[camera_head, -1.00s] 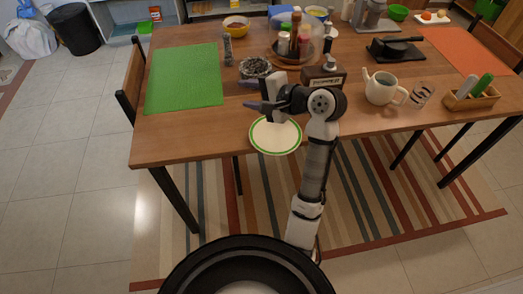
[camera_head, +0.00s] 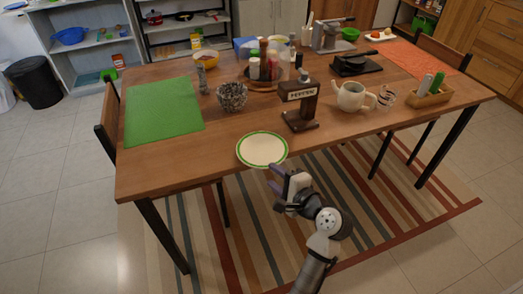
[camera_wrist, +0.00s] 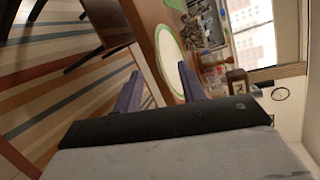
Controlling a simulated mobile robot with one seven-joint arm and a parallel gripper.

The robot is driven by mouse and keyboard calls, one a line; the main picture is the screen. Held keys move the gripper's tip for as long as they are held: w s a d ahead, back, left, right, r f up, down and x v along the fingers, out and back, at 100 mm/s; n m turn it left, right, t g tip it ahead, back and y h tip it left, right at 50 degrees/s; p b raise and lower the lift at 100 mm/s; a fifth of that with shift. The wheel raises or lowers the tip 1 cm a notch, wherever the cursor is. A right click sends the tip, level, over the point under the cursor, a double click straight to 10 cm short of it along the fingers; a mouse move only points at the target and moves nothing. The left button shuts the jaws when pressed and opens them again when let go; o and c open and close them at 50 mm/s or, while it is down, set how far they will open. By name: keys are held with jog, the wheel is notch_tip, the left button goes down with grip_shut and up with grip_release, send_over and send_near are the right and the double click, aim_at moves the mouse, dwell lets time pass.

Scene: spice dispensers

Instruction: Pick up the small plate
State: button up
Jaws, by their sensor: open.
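The small plate (camera_head: 262,149) is white with a green ring and lies flat at the front edge of the wooden table. In the wrist view the plate (camera_wrist: 169,58) shows beyond and between the fingers. My gripper (camera_head: 275,180) is in front of the table edge, just below the plate in the head view. Its purple fingers (camera_wrist: 160,92) are apart with nothing between them. I cannot tell the exact gap between fingertips and plate rim.
The wooden table (camera_head: 225,145) holds a green mat (camera_head: 163,110) at left, a dark wire bowl (camera_head: 232,97), a brown dispenser (camera_head: 300,108) close behind the plate, a teapot (camera_head: 354,96) and a wooden caddy (camera_head: 428,97) at right. The surface left of the plate is bare.

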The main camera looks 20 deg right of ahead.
aim_at(258, 164)
jog(key=p+x, duration=0.1)
jog(key=x, duration=0.7)
jog(key=shift+r, duration=0.15)
grip_shut()
